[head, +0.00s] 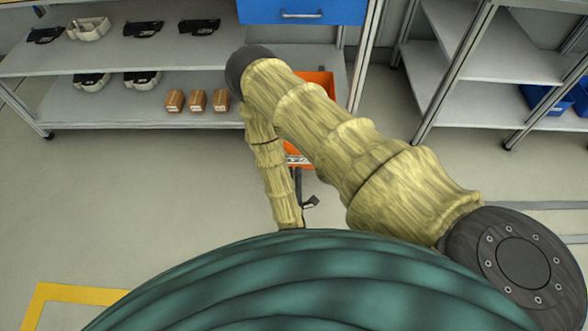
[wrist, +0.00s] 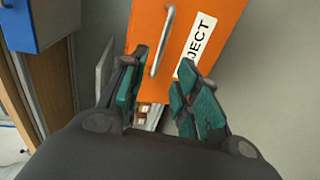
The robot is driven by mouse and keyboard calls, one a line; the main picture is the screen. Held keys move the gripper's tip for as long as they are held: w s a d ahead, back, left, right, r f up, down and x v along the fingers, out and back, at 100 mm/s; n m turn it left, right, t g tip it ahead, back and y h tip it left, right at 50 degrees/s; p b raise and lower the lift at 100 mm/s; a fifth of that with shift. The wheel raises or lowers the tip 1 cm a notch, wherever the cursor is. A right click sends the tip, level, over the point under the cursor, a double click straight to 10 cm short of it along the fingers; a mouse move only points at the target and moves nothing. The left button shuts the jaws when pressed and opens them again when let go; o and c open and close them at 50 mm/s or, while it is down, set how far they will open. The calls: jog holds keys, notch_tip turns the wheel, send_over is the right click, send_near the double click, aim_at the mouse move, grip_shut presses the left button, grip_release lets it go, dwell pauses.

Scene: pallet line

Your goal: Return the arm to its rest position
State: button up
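My arm (head: 360,160) is bent at the elbow, reaching out over the floor and folding back down in the head view. My gripper (wrist: 165,62) shows in the wrist view with its two teal-padded fingers apart and nothing between them. In the head view most of the gripper is hidden; only a dark part shows below the arm. An orange front with a metal handle and a white label ending in "JECT" (wrist: 190,45) lies beyond the fingers. Orange also shows behind my arm in the head view (head: 326,82). I cannot tell whether the fingers touch it.
A grey shelf (head: 200,62) at the back left holds several black and pale parts and brown boxes (head: 197,101). A blue drawer (head: 302,11) sits above. Another rack (head: 480,60) with blue bins (head: 545,98) stands right. The floor at left (head: 140,200) is clear.

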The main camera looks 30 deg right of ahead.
jog(key=shift+s+a+r, duration=0.1)
jog(key=shift+s+a, duration=0.1)
jog(key=shift+s, duration=0.25)
dwell(0.3)
jog(key=s+a+r+m+g+y, duration=0.15)
jog(key=s+m+g+y, duration=0.4)
jog(key=s, duration=0.75)
jog(key=s+a+r+m+g+y, duration=0.1)
jog(key=s+r+m+g+y, duration=0.1)
jog(key=s+m+g, duration=0.85)
jog(key=s+r+n+t+p, duration=0.2)
jog(key=s+r+n+p, duration=0.1)
jog(key=r+p, duration=1.5)
jog(key=shift+r+p, duration=0.35)
jog(key=shift+p, duration=0.25)
jog(key=shift+h, duration=0.25)
